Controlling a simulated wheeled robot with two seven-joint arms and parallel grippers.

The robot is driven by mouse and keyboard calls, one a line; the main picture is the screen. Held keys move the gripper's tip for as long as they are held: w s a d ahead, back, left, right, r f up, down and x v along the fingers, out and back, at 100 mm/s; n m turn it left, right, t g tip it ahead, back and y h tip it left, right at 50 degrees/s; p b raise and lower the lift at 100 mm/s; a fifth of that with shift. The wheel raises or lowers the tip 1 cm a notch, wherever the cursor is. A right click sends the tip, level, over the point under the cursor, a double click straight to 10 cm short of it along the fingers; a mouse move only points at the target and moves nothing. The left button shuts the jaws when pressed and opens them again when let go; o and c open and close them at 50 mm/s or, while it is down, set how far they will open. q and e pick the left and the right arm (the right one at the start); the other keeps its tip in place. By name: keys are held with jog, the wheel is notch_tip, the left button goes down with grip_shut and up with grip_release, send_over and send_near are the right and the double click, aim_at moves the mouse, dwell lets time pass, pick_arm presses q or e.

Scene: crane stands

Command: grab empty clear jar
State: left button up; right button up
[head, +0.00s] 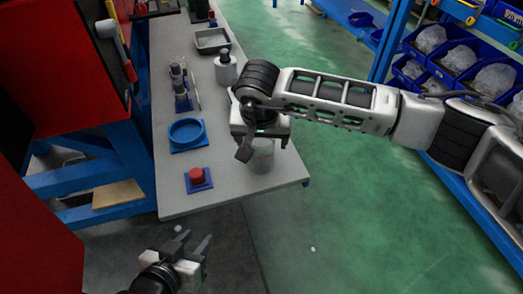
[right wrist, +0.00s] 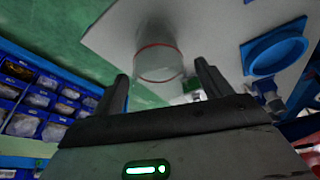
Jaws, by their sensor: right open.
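The clear jar (head: 262,160) stands near the front right corner of the grey table. It looks empty. In the right wrist view the jar (right wrist: 158,62) shows a red ring and lies ahead, in line with the gap between my fingers. My right gripper (head: 265,146) is open, just above and beside the jar in the head view, hiding part of it. Its two fingers also show in the right wrist view (right wrist: 161,74), with nothing clasped. My left gripper (head: 192,245) is open and empty, low in front of the table.
On the table (head: 230,184) are a red button on a blue base (head: 198,178), a blue round dish (head: 186,133), a white bottle (head: 226,70) and a grey tray (head: 211,41). Shelves with blue bins (head: 458,55) stand at right. The green floor between is open.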

jog(key=shift+x, duration=1.3)
jog(key=c, duration=1.1)
jog(key=shift+o, duration=0.2)
jog(key=shift+r, duration=0.15)
